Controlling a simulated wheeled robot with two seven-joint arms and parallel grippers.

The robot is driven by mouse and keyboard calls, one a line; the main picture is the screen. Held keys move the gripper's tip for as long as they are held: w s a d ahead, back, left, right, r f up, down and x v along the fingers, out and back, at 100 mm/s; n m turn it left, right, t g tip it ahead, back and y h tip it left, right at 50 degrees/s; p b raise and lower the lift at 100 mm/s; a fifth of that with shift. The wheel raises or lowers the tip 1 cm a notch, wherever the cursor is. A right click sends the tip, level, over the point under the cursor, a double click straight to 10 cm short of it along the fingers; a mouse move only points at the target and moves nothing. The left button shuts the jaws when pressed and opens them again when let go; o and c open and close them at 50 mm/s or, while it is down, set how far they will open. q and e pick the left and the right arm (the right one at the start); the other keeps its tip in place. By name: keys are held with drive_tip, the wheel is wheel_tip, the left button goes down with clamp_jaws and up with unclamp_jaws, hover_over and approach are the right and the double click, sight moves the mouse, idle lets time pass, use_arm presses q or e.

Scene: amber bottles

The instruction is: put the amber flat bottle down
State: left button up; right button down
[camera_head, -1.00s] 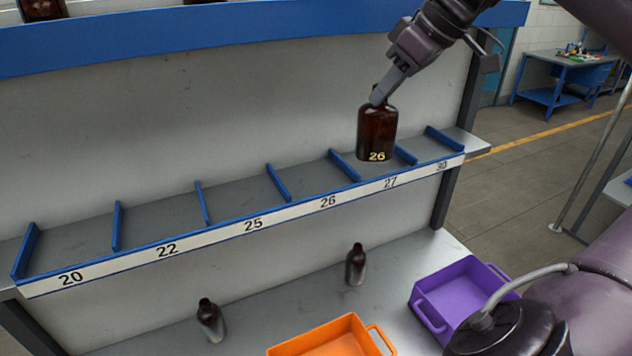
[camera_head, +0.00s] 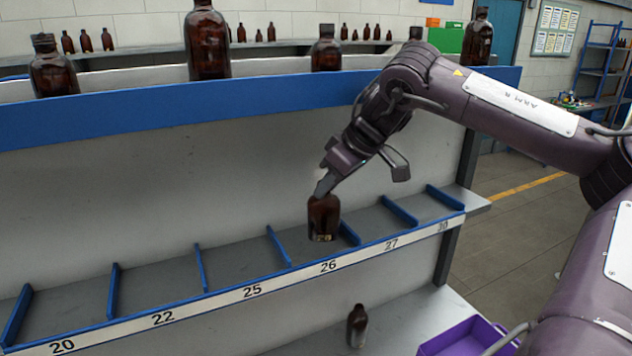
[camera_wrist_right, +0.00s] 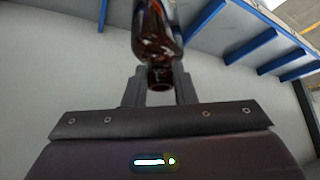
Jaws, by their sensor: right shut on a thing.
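The amber flat bottle (camera_head: 323,218) hangs upright from my right gripper (camera_head: 322,192), over the shelf slot labelled 26 (camera_head: 328,267). Its base looks close to the shelf floor, but I cannot tell if it touches. The bottle partly covers the blue divider on the slot's right side. In the right wrist view the bottle (camera_wrist_right: 155,35) has its neck between the two fingers of my right gripper (camera_wrist_right: 160,84). My left gripper is not in view.
The row of shelf slots (camera_head: 235,291) has blue dividers and looks empty otherwise. Several amber bottles stand above on the blue-edged top shelf (camera_head: 120,132). A small bottle (camera_head: 357,326) and a purple bin (camera_head: 462,340) are on the lower surface.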

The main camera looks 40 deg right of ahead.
sight(332, 199)
drive_tip(key=shift+w+a+f+p, duration=0.15)
drive_tip(key=shift+w+f+p, duration=0.35)
drive_tip(key=shift+w, duration=0.1)
drive_tip(key=shift+w+a+f+p, duration=0.15)
drive_tip(key=shift+w+f+p, duration=0.2)
drive_tip(key=shift+w+p, duration=0.2)
drive_tip(key=shift+w+f, duration=0.4)
drive_tip(key=shift+s, duration=0.1)
drive_tip(key=c, duration=1.2)
unclamp_jaws()
drive_tip(key=shift+f, duration=0.1)
drive_tip(key=b+v, duration=0.3)
drive_tip(key=v, duration=0.4)
drive_tip(key=shift+s+r, duration=0.15)
drive_tip(key=shift+r, duration=0.2)
